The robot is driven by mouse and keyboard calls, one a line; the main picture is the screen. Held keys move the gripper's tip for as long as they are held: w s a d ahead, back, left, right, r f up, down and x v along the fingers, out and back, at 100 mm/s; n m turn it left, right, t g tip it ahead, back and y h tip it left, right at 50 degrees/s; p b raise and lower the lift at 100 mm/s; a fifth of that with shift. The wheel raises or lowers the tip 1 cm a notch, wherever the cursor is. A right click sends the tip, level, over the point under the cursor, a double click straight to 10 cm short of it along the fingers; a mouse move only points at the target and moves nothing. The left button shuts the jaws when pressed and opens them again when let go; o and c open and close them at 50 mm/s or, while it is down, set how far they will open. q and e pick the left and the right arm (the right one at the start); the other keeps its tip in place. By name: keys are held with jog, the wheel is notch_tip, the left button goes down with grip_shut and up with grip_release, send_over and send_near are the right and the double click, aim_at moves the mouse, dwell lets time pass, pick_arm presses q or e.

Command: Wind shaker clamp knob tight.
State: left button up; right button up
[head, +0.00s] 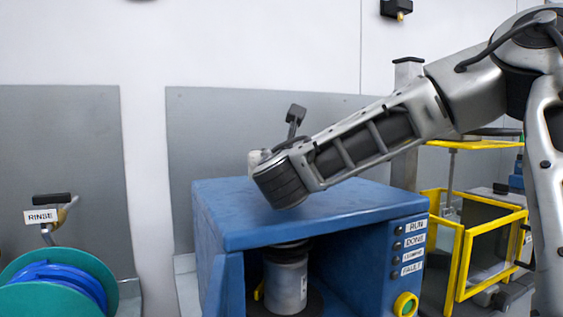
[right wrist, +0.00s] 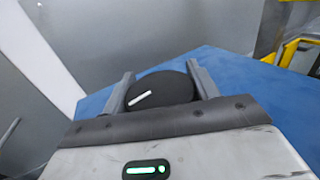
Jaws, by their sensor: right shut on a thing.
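The blue shaker (head: 310,215) stands in the middle of the head view, with a grey can (head: 286,283) inside its open front under a dark clamp plate. The black clamp knob (right wrist: 160,88), marked with a white line, is on the blue top in the right wrist view. My right gripper (right wrist: 162,88) is shut on the knob, one finger on each side of it. In the head view my right arm reaches over the shaker's top and hides the knob and the fingers. My left gripper is in neither view.
The shaker's front panel has labels RUN, DONE and FAULT and a yellow-ringed green button (head: 405,305). A yellow-framed box (head: 487,245) stands at the right. A teal and blue reel (head: 62,285) is at the lower left under a RINSE sign (head: 41,216).

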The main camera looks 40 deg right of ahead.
jog(key=m+g+h, duration=0.1)
jog(key=g, duration=0.1)
jog(key=m+g+h, duration=0.2)
jog(key=shift+s+d+f+m+h, duration=0.15)
jog(key=shift+m+h, duration=0.15)
jog(key=shift+s+d+m+g+h, duration=0.15)
jog(key=shift+m+g+h, duration=0.3)
jog(key=shift+m+g, duration=0.7)
jog(key=shift+s+a+m+g+h, duration=0.15)
jog(key=shift+m+g+h, duration=0.35)
jog(key=shift+g, duration=1.25)
jog(key=shift+d+m, duration=0.1)
jog(key=shift+m, duration=0.15)
jog(key=o, duration=1)
jog(key=shift+c, duration=0.2)
